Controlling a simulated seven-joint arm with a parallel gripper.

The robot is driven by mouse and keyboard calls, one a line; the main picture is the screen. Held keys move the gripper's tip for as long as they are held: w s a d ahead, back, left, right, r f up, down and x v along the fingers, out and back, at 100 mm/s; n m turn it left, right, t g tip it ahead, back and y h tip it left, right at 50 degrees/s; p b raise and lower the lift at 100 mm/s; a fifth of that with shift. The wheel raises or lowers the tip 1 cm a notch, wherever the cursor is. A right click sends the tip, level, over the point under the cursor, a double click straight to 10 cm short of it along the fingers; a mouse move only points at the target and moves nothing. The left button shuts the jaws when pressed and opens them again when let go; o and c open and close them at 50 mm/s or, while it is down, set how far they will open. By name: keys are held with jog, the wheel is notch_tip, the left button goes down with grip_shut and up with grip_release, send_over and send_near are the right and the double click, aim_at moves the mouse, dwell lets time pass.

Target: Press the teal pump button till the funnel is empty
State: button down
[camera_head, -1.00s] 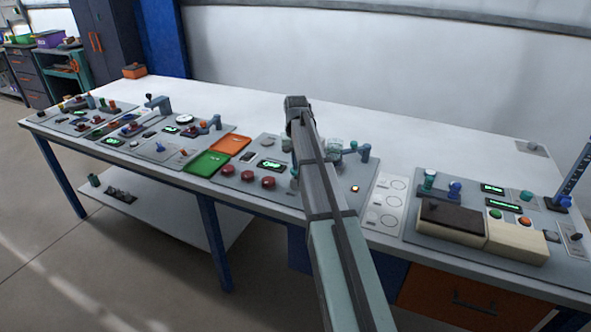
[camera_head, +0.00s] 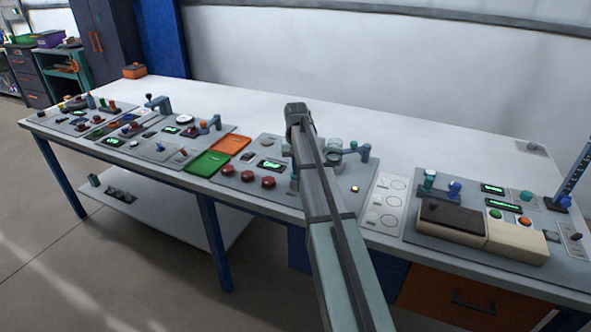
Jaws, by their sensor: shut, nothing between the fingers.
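My arm reaches up the middle of the view, across the centre control panel (camera_head: 225,177). Its jaws are hidden behind its own links, so I cannot see what they touch. A pale, see-through teal cup that looks like the funnel (camera_head: 334,144) shows just right of the arm, at the back of this panel. I cannot make out what it holds. No teal pump button shows clearly on this panel; the arm covers its middle. A blue-grey swivel fitting (camera_head: 365,152) stands right of the funnel.
Several red buttons (camera_head: 268,182) and a green display (camera_head: 271,165) lie left of the arm. A lit orange button (camera_head: 354,188) is to its right. The right panel (camera_head: 420,243) carries a teal knob (camera_head: 526,197) and a cream box (camera_head: 517,241).

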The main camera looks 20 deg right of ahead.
jog(key=shift+r, duration=1.7)
notch_tip(320, 180, up, 5)
jog(key=shift+f, duration=0.1)
dwell(0.4)
